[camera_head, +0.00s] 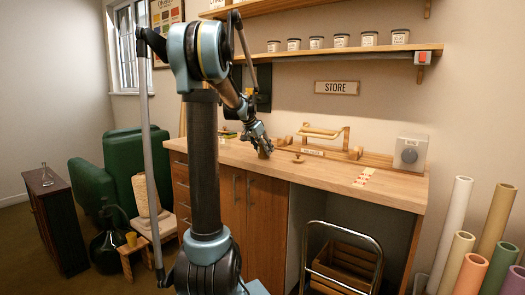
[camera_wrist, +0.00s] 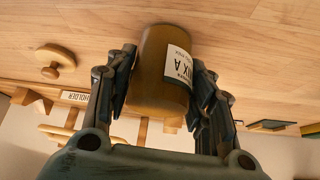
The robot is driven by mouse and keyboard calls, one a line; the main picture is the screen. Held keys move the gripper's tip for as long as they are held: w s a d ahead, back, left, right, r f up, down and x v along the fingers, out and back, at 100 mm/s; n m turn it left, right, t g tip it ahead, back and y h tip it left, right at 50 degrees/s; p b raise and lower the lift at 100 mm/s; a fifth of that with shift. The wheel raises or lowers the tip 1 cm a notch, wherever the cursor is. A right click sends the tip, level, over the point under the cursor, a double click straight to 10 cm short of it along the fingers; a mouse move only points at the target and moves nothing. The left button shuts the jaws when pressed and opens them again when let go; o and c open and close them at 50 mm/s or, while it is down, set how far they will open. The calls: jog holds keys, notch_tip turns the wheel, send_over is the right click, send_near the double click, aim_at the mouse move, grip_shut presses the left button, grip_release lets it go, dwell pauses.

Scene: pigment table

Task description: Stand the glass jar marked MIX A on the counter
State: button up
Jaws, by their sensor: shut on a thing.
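The glass jar marked MIX A (camera_wrist: 155,72) is filled with an ochre-brown colour and has a white label. It lies between the two fingers of my gripper (camera_wrist: 160,88) in the wrist view, with a finger against each side. The label reads upside down in that view, which has the counter (camera_wrist: 240,40) at its top. In the head view my gripper (camera_head: 263,150) is low over the wooden counter (camera_head: 340,178), with the jar mostly hidden by the fingers. I cannot tell whether the jar's base touches the counter.
A round wooden knob-like piece (camera_wrist: 55,62) is on the counter near the jar. A wooden holder (camera_head: 322,135) stands at the back, and a grey dial box (camera_head: 410,153) at the right. Red-and-white marks (camera_head: 364,176) lie on a clear stretch of counter.

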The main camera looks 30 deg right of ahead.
jog(key=o, duration=1.3)
jog(key=v, duration=1.2)
jog(key=s+a+f+n+y, duration=0.1)
jog(key=s+a+f+n, duration=0.1)
jog(key=a, duration=0.4)
jog(key=s+a+f+n, duration=0.1)
jog(key=s+a+f, duration=0.15)
jog(key=a, duration=0.35)
jog(key=s+a+f+n+y, duration=0.1)
jog(key=s+a+f+n, duration=0.3)
jog(key=s+a+f, duration=0.4)
jog(key=s+a+f+n+y, duration=0.2)
jog(key=s+a+f+n, duration=0.2)
jog(key=s+a+f, duration=0.4)
jog(key=s+a+f+n+y, duration=0.2)
jog(key=s+a+f+n, duration=0.2)
jog(key=s+a+f, duration=0.4)
jog(key=shift+s+a+f+n+t, duration=0.1)
jog(key=shift+a+f+n+t, duration=0.1)
jog(key=shift+a, duration=0.5)
jog(key=shift+a+f+n+t, duration=0.2)
jog(key=shift+a, duration=0.55)
